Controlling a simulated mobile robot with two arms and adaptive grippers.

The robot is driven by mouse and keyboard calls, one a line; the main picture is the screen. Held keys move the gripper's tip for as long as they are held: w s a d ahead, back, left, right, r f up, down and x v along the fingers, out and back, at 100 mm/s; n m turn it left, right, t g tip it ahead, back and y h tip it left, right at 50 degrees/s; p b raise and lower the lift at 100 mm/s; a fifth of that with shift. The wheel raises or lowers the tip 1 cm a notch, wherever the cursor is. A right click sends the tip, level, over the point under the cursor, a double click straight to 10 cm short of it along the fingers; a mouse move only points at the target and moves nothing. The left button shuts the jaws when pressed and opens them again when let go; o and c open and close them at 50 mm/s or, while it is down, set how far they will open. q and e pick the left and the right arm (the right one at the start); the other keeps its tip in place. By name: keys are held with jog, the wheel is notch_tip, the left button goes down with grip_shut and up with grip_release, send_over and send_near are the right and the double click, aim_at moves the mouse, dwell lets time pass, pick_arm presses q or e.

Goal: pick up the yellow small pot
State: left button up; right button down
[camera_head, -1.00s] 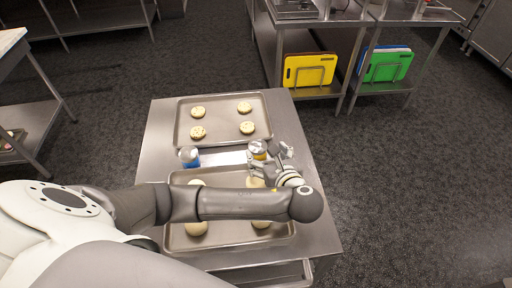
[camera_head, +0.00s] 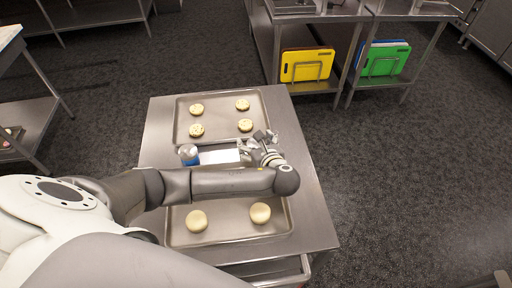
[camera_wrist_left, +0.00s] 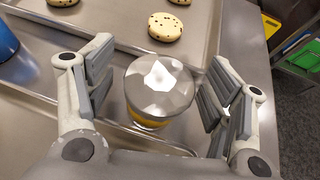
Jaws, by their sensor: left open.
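The yellow small pot (camera_wrist_left: 160,90) shows in the left wrist view, with a shiny silver-grey top and a yellow band low on its side. It stands between the two spread fingers of my left gripper (camera_wrist_left: 158,95), with a gap on each side. In the head view my left gripper (camera_head: 260,138) is over the table between the two trays. There the gripper and arm hide most or all of the pot. My right gripper is not in view.
The far tray (camera_head: 222,119) holds several speckled cookies. The near tray (camera_head: 230,235) holds pale round buns, partly under my arm. A blue container (camera_head: 189,155) and a white item (camera_head: 218,156) sit between the trays. Cutting boards stand on shelves behind.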

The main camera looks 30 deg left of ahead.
pick_arm(q)
jog(key=c, duration=1.2)
jog(key=shift+r, duration=0.1)
